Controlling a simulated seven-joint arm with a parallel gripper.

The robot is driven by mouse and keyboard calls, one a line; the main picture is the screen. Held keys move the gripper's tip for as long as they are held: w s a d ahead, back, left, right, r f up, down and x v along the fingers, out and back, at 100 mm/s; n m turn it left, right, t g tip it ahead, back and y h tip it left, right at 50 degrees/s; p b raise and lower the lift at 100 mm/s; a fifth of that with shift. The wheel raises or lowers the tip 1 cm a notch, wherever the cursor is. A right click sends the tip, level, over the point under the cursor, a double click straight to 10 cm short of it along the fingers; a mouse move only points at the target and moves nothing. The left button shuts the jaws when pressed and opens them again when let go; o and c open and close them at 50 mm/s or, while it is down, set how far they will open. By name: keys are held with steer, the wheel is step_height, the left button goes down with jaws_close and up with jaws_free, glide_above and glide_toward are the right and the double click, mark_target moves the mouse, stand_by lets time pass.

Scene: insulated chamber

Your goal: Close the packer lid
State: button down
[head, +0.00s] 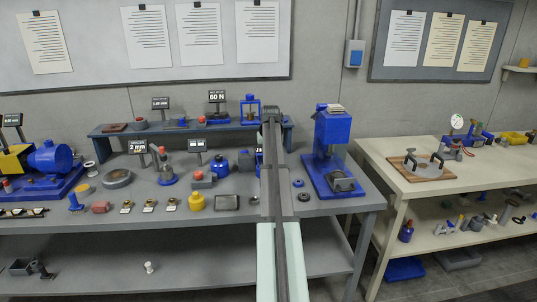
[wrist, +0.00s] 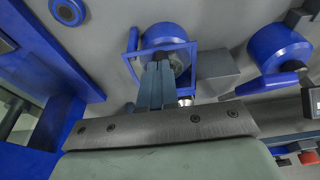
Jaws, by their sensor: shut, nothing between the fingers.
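No part is clearly marked as the packer or its lid, and I cannot tell whether a lid is open. A tall blue machine (head: 333,130) stands upright at the right end of the grey bench, with a flat stack on top and a blue base plate. In the wrist view, my gripper (wrist: 160,72) has its fingers together and empty. They overlap a round blue part inside a blue frame (wrist: 132,48); contact cannot be told. In the head view my arm covers the middle of the bench and hides the fingers.
A blue pot (head: 220,161) and a yellow pot (head: 195,201) stand left of my arm. A raised shelf (head: 105,130) runs along the back. A beige table (head: 385,160) stands right.

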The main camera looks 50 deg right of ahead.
steer(key=shift+r, duration=0.2)
steer(key=shift+r, duration=0.8)
steer(key=v, duration=1.3)
steer(key=shift+r, duration=0.25)
steer(key=shift+w+d, duration=0.1)
